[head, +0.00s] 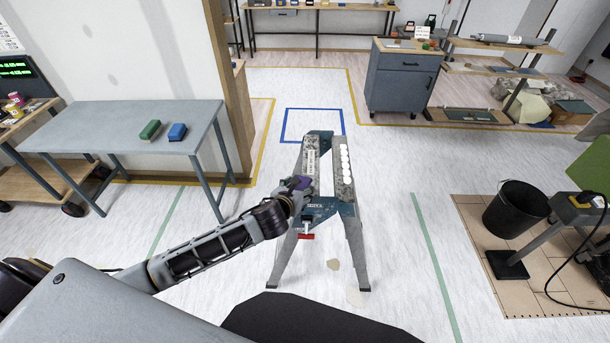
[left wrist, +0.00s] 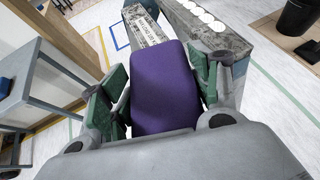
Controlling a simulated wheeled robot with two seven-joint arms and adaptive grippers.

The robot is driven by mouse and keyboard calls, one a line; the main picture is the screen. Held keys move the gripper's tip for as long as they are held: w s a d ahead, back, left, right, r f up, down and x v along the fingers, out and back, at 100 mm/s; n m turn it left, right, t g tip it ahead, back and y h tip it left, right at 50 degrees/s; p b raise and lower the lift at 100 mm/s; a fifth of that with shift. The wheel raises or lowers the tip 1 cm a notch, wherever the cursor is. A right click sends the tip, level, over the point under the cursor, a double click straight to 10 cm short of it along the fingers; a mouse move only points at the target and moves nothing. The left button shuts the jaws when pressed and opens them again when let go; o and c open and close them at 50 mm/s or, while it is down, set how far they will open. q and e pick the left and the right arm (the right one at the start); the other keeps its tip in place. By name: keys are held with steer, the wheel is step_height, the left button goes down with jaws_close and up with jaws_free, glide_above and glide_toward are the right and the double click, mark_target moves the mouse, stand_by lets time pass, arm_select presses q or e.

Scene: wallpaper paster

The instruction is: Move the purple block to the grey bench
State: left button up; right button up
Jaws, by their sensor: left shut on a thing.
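The purple block (left wrist: 165,88) sits between the fingers of my left gripper (left wrist: 160,90), which is shut on it. In the head view the purple block (head: 299,183) shows small at the tip of my left gripper (head: 296,188), at the near left part of the workbench stand with splayed legs (head: 347,180). I cannot tell whether the block touches that stand. The grey bench (head: 95,117) is at the left, with a green block (head: 150,130) and a blue block (head: 177,132) on its top. My right gripper is not in view.
A wooden post and wall edge (head: 240,110) stand just behind the grey bench's right end. A blue-grey cabinet (head: 402,80) is at the back right. A black bucket (head: 515,208) stands at the right. Much of the grey bench's top is bare.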

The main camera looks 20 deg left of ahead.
arm_select(q)
steer(key=s+a+f, duration=0.1)
steer(key=s+f, duration=0.7)
steer(key=shift+s+a+f, duration=0.2)
steer(key=shift+a+f, duration=0.15)
steer(key=shift+a, duration=0.1)
